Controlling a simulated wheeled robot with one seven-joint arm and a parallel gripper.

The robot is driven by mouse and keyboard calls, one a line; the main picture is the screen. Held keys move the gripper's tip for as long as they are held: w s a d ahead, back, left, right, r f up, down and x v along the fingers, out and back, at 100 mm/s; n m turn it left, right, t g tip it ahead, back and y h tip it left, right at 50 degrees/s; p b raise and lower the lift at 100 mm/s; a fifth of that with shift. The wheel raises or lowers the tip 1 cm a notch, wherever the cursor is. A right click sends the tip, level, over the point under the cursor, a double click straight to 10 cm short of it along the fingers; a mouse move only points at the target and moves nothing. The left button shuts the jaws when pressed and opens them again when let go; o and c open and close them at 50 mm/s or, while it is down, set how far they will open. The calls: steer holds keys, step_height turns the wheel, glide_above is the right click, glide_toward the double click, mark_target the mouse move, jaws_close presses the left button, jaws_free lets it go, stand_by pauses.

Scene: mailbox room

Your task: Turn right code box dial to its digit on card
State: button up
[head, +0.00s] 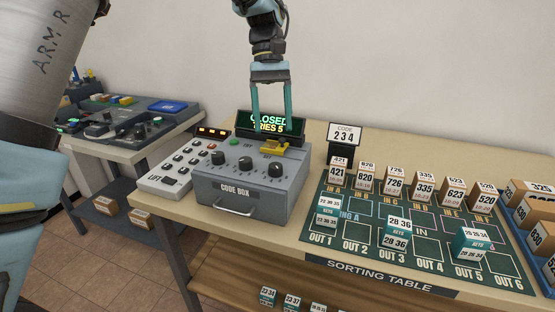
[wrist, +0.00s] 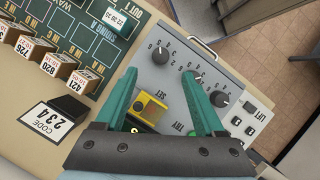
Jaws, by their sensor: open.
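The grey code box (head: 250,190) stands on the table with three black dials on its sloped top. The right dial (head: 275,169) also shows in the wrist view (wrist: 160,55), just beyond my open fingertips; its setting is too small to read surely. The middle dial (head: 245,163) is partly behind a finger in the wrist view. The left dial (head: 218,158) is clear. The code card (head: 344,135) reads 2 3 4. My gripper (head: 272,126) is open and empty, pointing down above the back of the box. A yellow part (wrist: 150,105) by the SET label lies between its fingers.
The display (head: 270,122) behind the box reads CLOSED, TRIES 5. A keypad panel (head: 172,172) adjoins the box on the left. The green sorting mat (head: 350,225) with several parcels lies right. The table has a narrow bare strip between box and mat.

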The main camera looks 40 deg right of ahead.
mark_target(276, 165)
steer(key=p+x, duration=0.1)
steer(key=x, duration=0.8)
steer(key=shift+a+p, duration=0.1)
steer(key=shift+p, duration=0.2)
jaws_close()
